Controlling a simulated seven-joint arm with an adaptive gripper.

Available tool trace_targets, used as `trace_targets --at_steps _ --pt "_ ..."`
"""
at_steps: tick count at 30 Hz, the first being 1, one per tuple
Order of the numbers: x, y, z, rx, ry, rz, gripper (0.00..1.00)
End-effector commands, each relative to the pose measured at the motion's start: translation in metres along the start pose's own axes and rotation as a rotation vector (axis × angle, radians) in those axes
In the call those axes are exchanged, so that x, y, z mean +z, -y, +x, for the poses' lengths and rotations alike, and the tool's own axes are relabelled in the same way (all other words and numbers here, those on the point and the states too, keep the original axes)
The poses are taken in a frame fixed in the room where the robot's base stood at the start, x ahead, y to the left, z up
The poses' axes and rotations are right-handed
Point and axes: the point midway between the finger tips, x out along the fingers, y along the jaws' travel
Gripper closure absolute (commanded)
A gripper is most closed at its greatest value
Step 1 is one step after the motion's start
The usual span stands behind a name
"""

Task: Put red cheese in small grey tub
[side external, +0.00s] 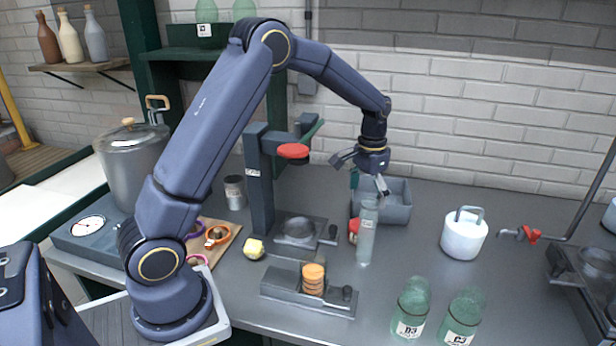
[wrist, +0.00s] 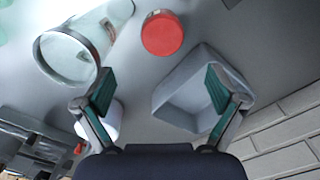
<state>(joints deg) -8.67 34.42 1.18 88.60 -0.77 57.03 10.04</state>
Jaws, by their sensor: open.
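The red cheese (side external: 353,226) is a small red round piece on the grey bench, partly hidden behind a tall clear glass cylinder (side external: 367,235) in the side view. It shows fully in the wrist view (wrist: 162,33), with a small label on its edge. The small grey tub (side external: 399,214) stands just behind the cheese near the wall; in the wrist view the tub (wrist: 178,82) is partly behind my right finger, and its visible inside looks empty. My gripper (side external: 368,182) is open with nothing between its fingers (wrist: 160,89), above the bench by the tub and cylinder.
The glass cylinder (wrist: 68,55) stands close to the cheese. A white lidded pot (side external: 462,236) is right of the tub. Two green glass jars (side external: 412,308) stand at the front. A press stand (side external: 262,185) and a holder with orange discs (side external: 313,280) are left.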

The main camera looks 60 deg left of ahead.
Motion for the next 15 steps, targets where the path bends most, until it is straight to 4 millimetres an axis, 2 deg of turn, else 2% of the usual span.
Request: trace_targets --at_steps 1,6,15 --pt "0.001 0.000 0.014 0.001 0.005 0.000 0.05" --pt "0.001 0.000 0.048 0.001 0.003 0.000 0.05" --pt "0.002 0.002 0.075 0.001 0.002 -0.001 0.05"
